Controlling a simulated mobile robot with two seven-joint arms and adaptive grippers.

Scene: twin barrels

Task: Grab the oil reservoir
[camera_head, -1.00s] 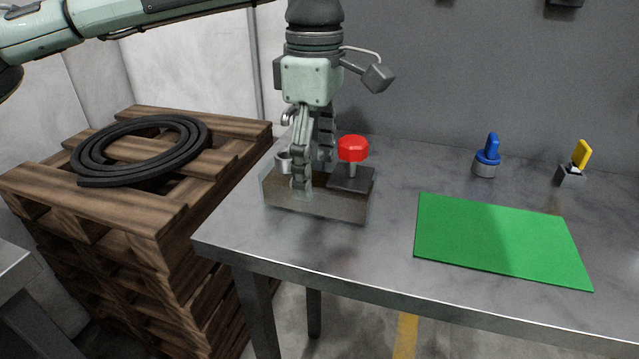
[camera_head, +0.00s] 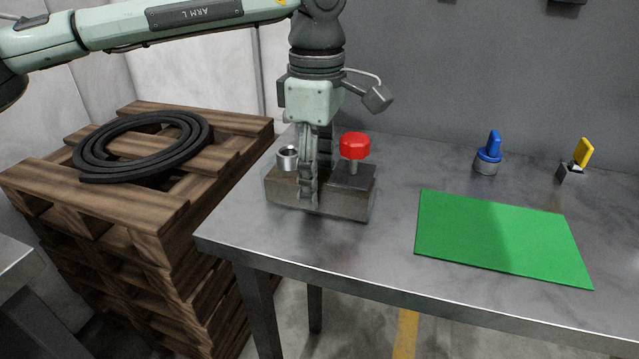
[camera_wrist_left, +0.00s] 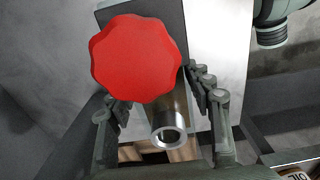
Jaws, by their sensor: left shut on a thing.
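The oil reservoir (camera_head: 345,203) is a see-through brownish box with a dark top plate, a red knob and a short metal spout. It sits upright near the left end of the metal table. My left gripper (camera_head: 315,185) comes down from above, shut on the reservoir between the spout and the red knob. One finger is on the near side; the far finger is partly hidden. In the left wrist view, the red knob and spout of the reservoir (camera_wrist_left: 137,58) lie between the fingers (camera_wrist_left: 160,100). My right gripper is not in view.
The metal table (camera_head: 400,180) also bears a green mat (camera_head: 500,237), a blue-handled part (camera_head: 488,155) and a yellow-handled part (camera_head: 577,160) to the right. A wooden pallet stack (camera_head: 120,205) with a coiled black hose (camera_head: 145,145) stands left. A grey wall rises behind the table.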

